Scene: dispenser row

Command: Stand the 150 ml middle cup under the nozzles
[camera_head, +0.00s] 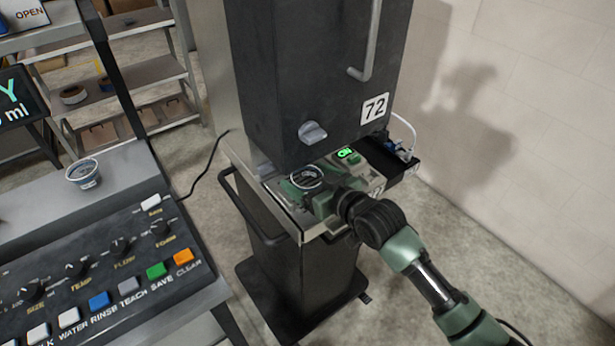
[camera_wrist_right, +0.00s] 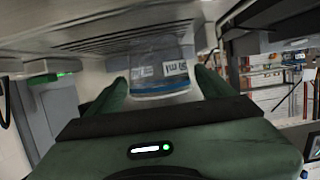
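A small clear cup with a dark rim (camera_head: 307,176) is at the machine's front, below the dark dispenser body. The right wrist view, which looks inverted, shows the cup (camera_wrist_right: 160,72) upright, with a partly readable label ending in "50 ml". The nozzles are hidden. My left gripper is not in view.
The dispenser body marked 72 (camera_head: 320,70) overhangs the tray area. Shelves (camera_head: 125,85) stand behind.

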